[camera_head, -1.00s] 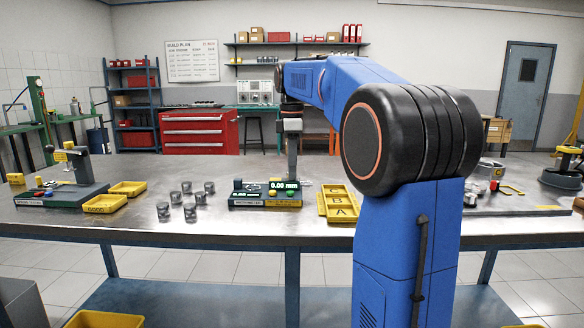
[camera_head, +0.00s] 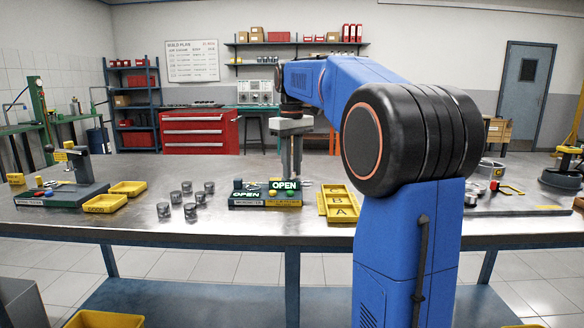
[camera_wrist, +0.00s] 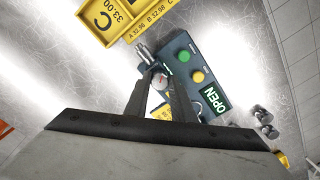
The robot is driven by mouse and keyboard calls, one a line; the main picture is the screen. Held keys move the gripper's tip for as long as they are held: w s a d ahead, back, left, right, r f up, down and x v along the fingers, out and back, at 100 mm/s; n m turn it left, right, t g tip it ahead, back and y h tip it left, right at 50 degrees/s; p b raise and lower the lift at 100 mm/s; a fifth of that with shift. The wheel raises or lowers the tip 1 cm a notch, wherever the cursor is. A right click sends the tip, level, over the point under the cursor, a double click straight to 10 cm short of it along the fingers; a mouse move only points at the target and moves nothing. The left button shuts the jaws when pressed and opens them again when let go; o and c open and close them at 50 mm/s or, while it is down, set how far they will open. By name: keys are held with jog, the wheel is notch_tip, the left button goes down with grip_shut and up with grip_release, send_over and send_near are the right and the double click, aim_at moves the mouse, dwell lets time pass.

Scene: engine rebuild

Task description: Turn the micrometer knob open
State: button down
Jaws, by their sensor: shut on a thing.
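The micrometer station (camera_head: 248,204) is a dark unit on the bench, and its displays (camera_head: 284,184) read OPEN. It also shows in the wrist view (camera_wrist: 179,43), with a green and a yellow button and an OPEN display (camera_wrist: 214,98). My gripper (camera_head: 290,175) points down behind the station's right half. In the wrist view my gripper's fingers (camera_wrist: 160,77) are close around a small round whitish and red part, seemingly the knob (camera_wrist: 160,82). The fingers hide its sides, so the exact contact is unclear. A silver spindle (camera_wrist: 145,53) lies just beyond.
Several metal pistons (camera_head: 163,210) stand left of the station. A yellow tray with lettered compartments (camera_head: 321,203) is close on the right. Yellow bins (camera_head: 105,204) and a gauge stand (camera_head: 70,196) are farther left. The bench front (camera_head: 240,226) is clear.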

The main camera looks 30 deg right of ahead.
jog(key=m, duration=1.2)
jog(key=shift+m, duration=0.3)
dwell(0.4)
jog(key=c, duration=1.5)
grip_release()
jog(key=shift+r, duration=0.1)
